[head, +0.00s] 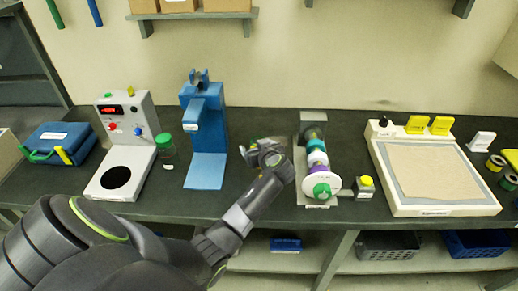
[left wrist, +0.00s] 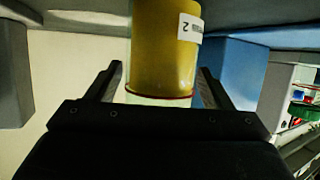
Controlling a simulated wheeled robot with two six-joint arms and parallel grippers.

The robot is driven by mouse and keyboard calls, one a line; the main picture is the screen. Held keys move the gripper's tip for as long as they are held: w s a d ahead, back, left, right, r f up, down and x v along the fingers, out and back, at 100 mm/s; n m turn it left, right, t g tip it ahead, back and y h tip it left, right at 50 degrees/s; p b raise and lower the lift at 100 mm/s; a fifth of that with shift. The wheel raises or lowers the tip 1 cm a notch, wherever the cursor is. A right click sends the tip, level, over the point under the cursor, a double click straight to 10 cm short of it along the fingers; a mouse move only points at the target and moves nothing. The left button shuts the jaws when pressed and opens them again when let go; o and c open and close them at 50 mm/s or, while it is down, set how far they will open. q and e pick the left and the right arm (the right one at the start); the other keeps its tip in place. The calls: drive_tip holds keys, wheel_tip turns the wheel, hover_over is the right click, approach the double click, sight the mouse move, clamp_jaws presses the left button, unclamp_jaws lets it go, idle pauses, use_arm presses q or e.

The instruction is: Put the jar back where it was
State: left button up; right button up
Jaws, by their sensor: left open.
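A yellow-filled jar (left wrist: 163,48) with a white label reading "2" and a clear band at its end stands between the two fingers of my left gripper (left wrist: 160,72) in the left wrist view. The fingers are open, one on each side of it, with gaps showing. In the head view my left gripper (head: 262,148) is over the counter, between the blue stand and the expeller, and mostly hides what it surrounds. A clear jar with a green lid (head: 165,150) stands between the grey device and the blue stand. My right gripper is not in view.
The blue stand (head: 204,140) is left of the gripper; the screw expeller (head: 320,180) is close on its right. The grey panel device (head: 128,145), a blue case (head: 60,143) and a framed tray (head: 443,209) also occupy the dark counter (head: 268,119).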

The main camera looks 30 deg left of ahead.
use_arm(q)
drive_tip(key=shift+d+r, duration=0.1)
drive_tip(key=shift+r, duration=0.05)
drive_tip(key=b+v, duration=0.2)
drive_tip(key=v, duration=0.9)
drive_tip(key=shift+s+d+r, duration=0.2)
drive_tip(key=shift+s+d, duration=0.05)
drive_tip(key=shift+d, duration=0.05)
drive_tip(key=shift+f, duration=0.1)
